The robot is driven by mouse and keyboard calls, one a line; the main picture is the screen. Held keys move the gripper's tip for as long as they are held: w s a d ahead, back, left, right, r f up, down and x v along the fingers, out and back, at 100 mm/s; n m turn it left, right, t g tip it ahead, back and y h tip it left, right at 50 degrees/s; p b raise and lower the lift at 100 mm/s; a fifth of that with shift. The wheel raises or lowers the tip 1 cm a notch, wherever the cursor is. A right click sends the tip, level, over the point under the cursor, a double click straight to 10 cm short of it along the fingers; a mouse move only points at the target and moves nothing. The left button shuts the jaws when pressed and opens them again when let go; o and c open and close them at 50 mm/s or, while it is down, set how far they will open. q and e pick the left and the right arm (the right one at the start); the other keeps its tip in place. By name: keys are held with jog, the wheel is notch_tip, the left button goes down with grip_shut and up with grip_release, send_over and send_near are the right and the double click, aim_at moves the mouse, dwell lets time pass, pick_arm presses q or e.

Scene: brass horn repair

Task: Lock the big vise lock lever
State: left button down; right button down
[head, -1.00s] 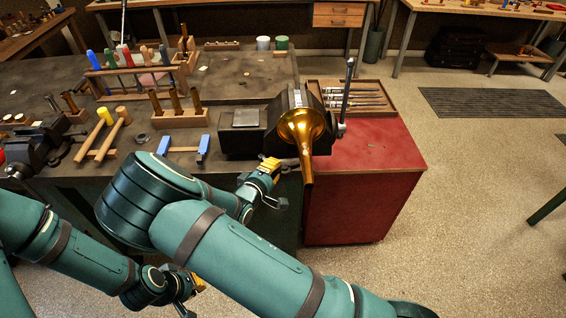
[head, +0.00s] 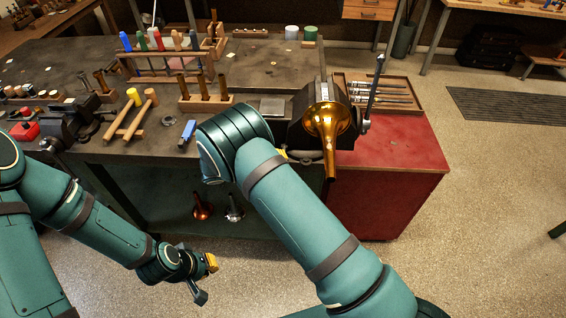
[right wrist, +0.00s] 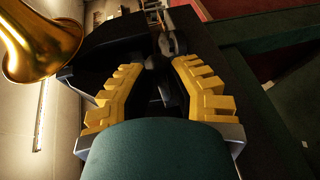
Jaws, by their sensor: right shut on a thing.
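The big vise (head: 305,107) stands at the bench's right end with a brass horn (head: 328,122) in it, bell up. A tall dark rod with a round knob (head: 373,88) rises at its right side. My right gripper (right wrist: 158,68) is low at the vise's front left, mostly hidden by my arm in the head view. In the right wrist view it is shut on a dark part between its yellow fingers, seemingly the lock lever (right wrist: 166,92); its outline is hard to make out. My left gripper (head: 206,279) is open and empty, in front of the bench.
The horn bell (right wrist: 42,42) is close to the right gripper in the right wrist view. Mallets (head: 128,117) and a wooden block with pegs (head: 205,101) lie to the left.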

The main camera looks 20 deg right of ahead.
jog(key=shift+a+f+g, duration=0.1)
jog(key=shift+g, duration=0.2)
jog(key=c, duration=1)
grip_release()
jog(key=v, duration=1.2)
jog(key=shift+s, duration=0.1)
